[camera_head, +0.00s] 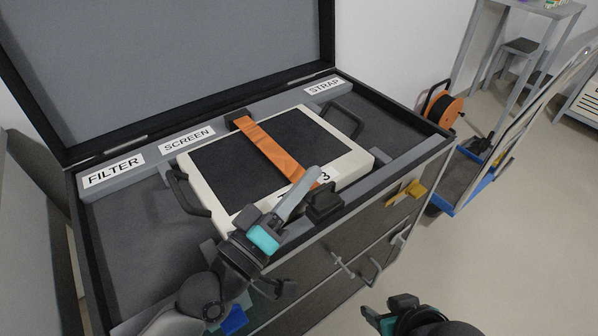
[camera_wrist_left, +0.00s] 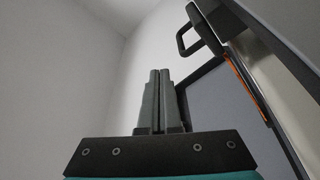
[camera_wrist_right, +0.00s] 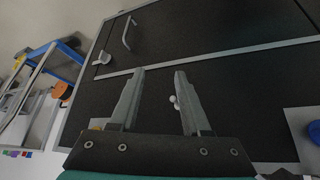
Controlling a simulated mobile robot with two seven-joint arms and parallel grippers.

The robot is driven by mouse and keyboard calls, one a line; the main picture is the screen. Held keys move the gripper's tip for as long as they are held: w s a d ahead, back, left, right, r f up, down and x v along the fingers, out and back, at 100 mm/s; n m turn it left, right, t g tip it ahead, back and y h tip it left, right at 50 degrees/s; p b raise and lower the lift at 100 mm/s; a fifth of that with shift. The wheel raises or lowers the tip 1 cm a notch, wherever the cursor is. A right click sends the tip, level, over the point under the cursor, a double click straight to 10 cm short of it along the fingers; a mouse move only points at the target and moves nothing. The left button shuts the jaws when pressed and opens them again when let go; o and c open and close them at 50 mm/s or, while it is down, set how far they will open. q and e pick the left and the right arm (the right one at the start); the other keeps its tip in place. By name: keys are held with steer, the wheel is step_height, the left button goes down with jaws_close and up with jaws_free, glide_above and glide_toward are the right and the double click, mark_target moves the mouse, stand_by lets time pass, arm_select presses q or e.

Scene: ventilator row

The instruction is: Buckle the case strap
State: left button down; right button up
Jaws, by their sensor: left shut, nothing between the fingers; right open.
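An orange strap (camera_head: 268,145) runs across a white-framed dark screen unit (camera_head: 200,165) lying in the open case (camera_head: 110,225). Its far end meets a black block (camera_head: 238,117); its near end lies by a black buckle block (camera_head: 324,203) at the case's front. Whether it is inside that block I cannot tell. The strap also shows edge-on in the left wrist view (camera_wrist_left: 246,87). My left gripper (camera_head: 312,176) is shut and empty, above the strap's near end and partly covering it. My right gripper (camera_head: 388,312) is open and empty, low before the case front; its fingers show apart (camera_wrist_right: 159,72).
The raised lid (camera_head: 170,60) stands behind the case. Labels FILTER, SCREEN and STRAP line the back ledge. Black handles (camera_head: 187,190) flank the unit. Metal handles (camera_head: 370,270) and a yellow latch (camera_head: 407,193) stick out from the front. A blue-edged cart (camera_head: 470,180) stands right.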

arm_select(q)
steer(key=shift+r, duration=0.1)
arm_select(e)
steer(key=shift+d, duration=0.1)
arm_select(q)
step_height(320, 180, up, 4)
steer(key=p, duration=0.5)
steer(key=s+a+f, duration=0.3)
steer(key=s+a, duration=0.2)
steer(key=a, duration=0.2)
steer(key=shift+s+a+f, duration=0.25)
steer(key=shift+s, duration=0.1)
arm_select(e)
steer(key=s+d+f+g, duration=0.1)
steer(key=s+f+g, duration=0.1)
steer(key=f, duration=0.5)
steer(key=shift+s+f+g+h, duration=0.15)
steer(key=shift+s+g+h, duration=0.15)
steer(key=shift+s, duration=0.2)
